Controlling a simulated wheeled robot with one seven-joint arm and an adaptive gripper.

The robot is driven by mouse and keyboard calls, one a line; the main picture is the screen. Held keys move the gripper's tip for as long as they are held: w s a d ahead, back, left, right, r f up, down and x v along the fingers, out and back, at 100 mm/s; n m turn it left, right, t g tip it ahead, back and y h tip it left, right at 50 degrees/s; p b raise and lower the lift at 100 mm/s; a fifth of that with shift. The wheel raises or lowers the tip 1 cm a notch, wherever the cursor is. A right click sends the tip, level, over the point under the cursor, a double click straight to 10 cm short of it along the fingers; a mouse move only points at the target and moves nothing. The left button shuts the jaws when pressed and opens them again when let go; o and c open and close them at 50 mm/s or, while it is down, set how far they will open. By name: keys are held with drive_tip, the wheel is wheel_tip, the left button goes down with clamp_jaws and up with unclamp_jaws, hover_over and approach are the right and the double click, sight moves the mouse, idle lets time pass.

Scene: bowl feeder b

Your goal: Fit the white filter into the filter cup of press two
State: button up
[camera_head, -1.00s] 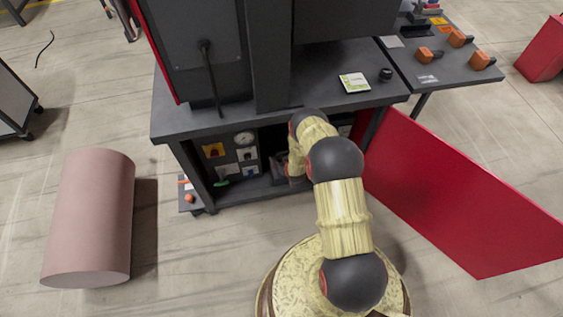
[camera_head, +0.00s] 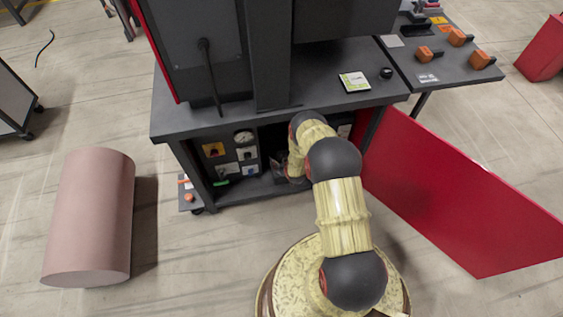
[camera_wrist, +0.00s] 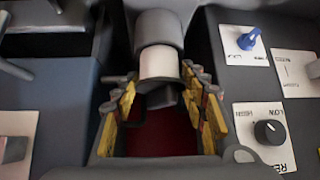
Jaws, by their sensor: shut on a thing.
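The white filter (camera_wrist: 158,64) is a short white cylinder in the wrist view. My gripper (camera_wrist: 159,80) has its yellow-padded fingers on either side of it and is shut on it. A dark grey rounded cup (camera_wrist: 158,28), seemingly the filter cup, lies just beyond the filter and in line with it. The filter's far end meets or overlaps the cup's edge in the picture; I cannot tell how deep it sits. In the head view my arm reaches into the open cabinet under the bench, and the filter and cup are hidden there.
White panels with a blue knob (camera_wrist: 248,38) and a black knob (camera_wrist: 268,131) stand close on the right of the gripper. The red door (camera_head: 450,195) stands open to the arm's right. The dark bench top (camera_head: 300,100) lies above the arm's reach.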

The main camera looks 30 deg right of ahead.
drive_tip(key=shift+f, duration=0.35)
drive_tip(key=o, duration=1.2)
drive_tip(key=shift+o, duration=0.2)
drive_tip(key=shift+s, duration=0.1)
drive_tip(key=v, duration=1.2)
drive_tip(key=shift+a+f, duration=0.1)
drive_tip(key=shift+f, duration=0.05)
